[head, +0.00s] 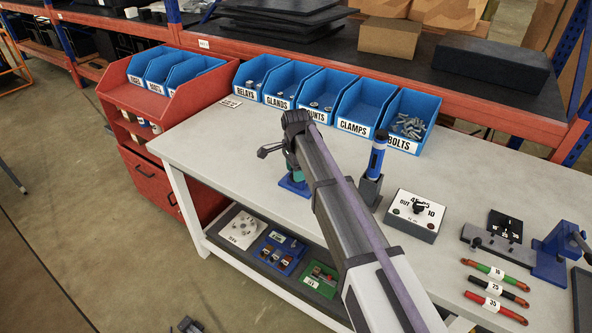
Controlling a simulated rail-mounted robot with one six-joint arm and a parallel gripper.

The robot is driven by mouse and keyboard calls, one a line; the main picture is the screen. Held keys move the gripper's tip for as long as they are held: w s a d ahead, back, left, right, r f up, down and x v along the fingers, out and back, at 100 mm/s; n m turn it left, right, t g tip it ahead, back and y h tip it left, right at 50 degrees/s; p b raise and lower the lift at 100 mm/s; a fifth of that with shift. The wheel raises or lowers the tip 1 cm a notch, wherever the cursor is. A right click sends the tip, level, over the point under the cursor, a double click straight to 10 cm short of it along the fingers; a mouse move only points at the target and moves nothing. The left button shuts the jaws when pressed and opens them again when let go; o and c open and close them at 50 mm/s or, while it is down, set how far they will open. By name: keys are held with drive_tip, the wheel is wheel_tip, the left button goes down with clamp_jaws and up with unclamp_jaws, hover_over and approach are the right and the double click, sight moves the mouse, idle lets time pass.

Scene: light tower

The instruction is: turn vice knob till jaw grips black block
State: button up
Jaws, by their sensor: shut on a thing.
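A small device with a blue base (292,185) and a teal body stands near the middle of the bench; I take it for the vice. My gripper (284,147) is right over it, shut, at the far end of my arm. Its hold appears to be on the vice knob, but the contact is hidden behind my wrist. A short dark part sticks out to the left there; I cannot tell whether it is a finger or the vice. I cannot make out the jaw or a black block in it.
Blue bins (360,105) line the bench's back. Right of my arm stand a blue tool (377,153) in a dark holder and a grey switch box (414,216). Further right are a blue-ended fixture (551,262), a black numbered block (505,226) and three labelled rods (494,289).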

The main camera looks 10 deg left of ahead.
drive_tip(key=o, duration=0.9)
wheel_tip(320, 180, up, 11)
drive_tip(key=p, duration=1)
drive_tip(key=shift+f+p, duration=0.1)
drive_tip(key=shift+p, duration=0.3)
